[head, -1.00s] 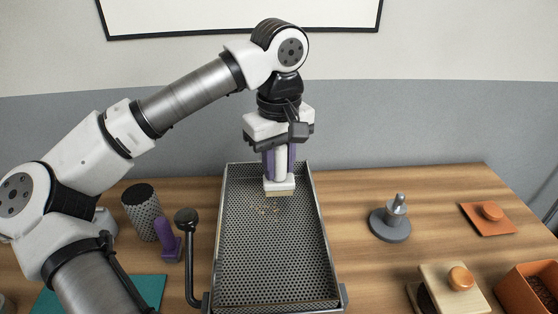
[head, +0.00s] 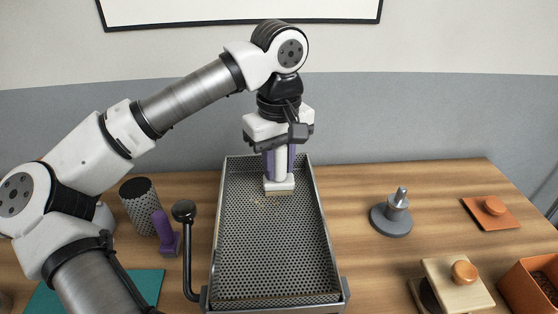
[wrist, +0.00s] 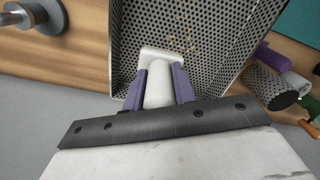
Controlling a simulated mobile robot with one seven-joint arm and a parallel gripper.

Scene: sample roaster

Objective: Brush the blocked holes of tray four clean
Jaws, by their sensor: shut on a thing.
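My gripper (wrist: 158,88), with purple fingers, is shut on the white handle of a brush (head: 279,180). The brush is upright, its head down inside the far part of a perforated metal tray (head: 275,250). Its tan bristles are at the mesh; I cannot tell if they touch. The brush (wrist: 160,85) and tray (wrist: 215,35) also show in the wrist view. A few tan bits (wrist: 182,45) lie on the mesh just beyond the brush head there, and faintly in front of the brush in the head view (head: 262,203). No tray number is readable.
A black-knobbed lever (head: 185,211) stands close along the tray's left side. Left of it are a purple object (head: 164,232) and a mesh cylinder (head: 139,205). A grey weight (head: 391,218), orange lid (head: 491,213), wooden block (head: 455,285) and orange box (head: 530,290) are right.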

